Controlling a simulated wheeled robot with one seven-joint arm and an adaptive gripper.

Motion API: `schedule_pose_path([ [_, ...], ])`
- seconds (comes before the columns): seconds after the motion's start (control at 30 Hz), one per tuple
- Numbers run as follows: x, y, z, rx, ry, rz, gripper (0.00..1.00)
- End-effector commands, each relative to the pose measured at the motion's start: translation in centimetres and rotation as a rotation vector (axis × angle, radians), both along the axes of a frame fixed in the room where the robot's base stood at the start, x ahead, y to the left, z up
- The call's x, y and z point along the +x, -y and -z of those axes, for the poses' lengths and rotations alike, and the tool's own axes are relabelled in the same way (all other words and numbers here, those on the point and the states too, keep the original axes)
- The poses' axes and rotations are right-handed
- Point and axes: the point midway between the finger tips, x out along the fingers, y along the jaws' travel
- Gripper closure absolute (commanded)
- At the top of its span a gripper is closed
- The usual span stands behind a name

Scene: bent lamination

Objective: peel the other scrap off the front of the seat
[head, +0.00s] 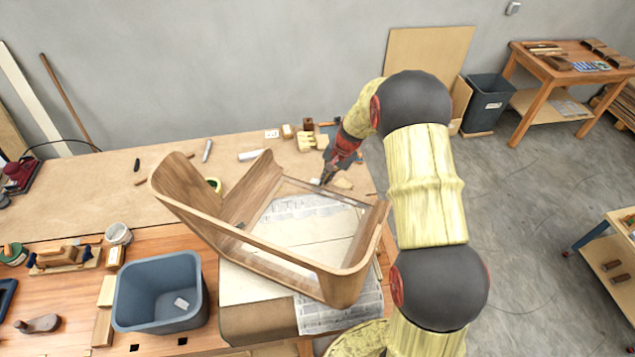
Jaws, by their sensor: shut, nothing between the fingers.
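The bent-wood seat (305,268) lies on its side on a newspaper-covered block on the bench, its curved sides forming an open frame. My gripper (326,181) reaches down at the seat's far right edge, with its fingers shut and nothing seen between them. A small pale patch (314,183) shows just left of the fingertips; I cannot tell whether it is a scrap stuck to the seat. A small dark patch (240,226) is on the inner left of the seat. A small pale scrap (181,303) lies in the blue-grey bin (158,264).
Newspaper (340,312) hangs over the block's front. A green-yellow tape roll (214,184) sits behind the seat. Wood blocks (305,141) and small tools lie along the back of the bench (110,186). A plane (62,258) and a white roll (118,234) are at left.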

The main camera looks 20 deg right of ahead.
Motion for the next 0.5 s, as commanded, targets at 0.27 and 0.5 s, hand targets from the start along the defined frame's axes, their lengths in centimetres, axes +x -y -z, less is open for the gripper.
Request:
schedule_pose_path([
  [0.27, 0.0, 0.0, -2.0, 0.000, 0.001, 0.000, 1.00],
  [0.5, 0.0, 0.0, -3.5, 0.000, 0.001, 0.000, 1.00],
])
